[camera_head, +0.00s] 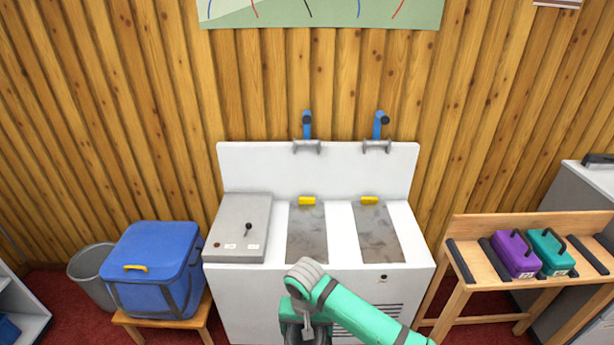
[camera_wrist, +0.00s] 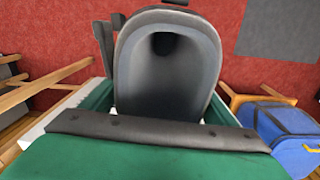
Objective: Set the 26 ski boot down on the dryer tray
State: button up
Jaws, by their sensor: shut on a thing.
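In the wrist view the ski boot (camera_wrist: 165,60) shows from above as a grey cuff with a wide, dark hollow opening. My gripper (camera_head: 304,322) is shut on it, at the bottom of the head view in front of the white unit. My teal arm and wrist hide most of the boot in the head view. No size number is readable on it. The white unit (camera_head: 228,300) has two grey mottled trays, a left one (camera_head: 307,238) and a right one (camera_head: 378,236), each with a yellow tag at its back. Both trays look empty. Which one is the dryer tray is not readable.
Two blue taps (camera_head: 307,126) stand behind the trays. A blue cooler (camera_head: 155,262) sits on a stool, beside a grey bin (camera_head: 90,275). A wooden bench (camera_head: 480,222) at right bears purple (camera_head: 515,255) and teal (camera_head: 550,252) handled things.

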jog(key=shift+n, duration=0.4)
jog(key=f, duration=0.5)
jog(key=s+f, duration=0.1)
jog(key=f, duration=0.9)
jog(key=shift+s+f, duration=0.25)
jog(key=shift+s, duration=0.15)
jog(key=shift+s+f, duration=0.1)
jog(key=shift+f, duration=0.3)
jog(key=shift+d, duration=0.1)
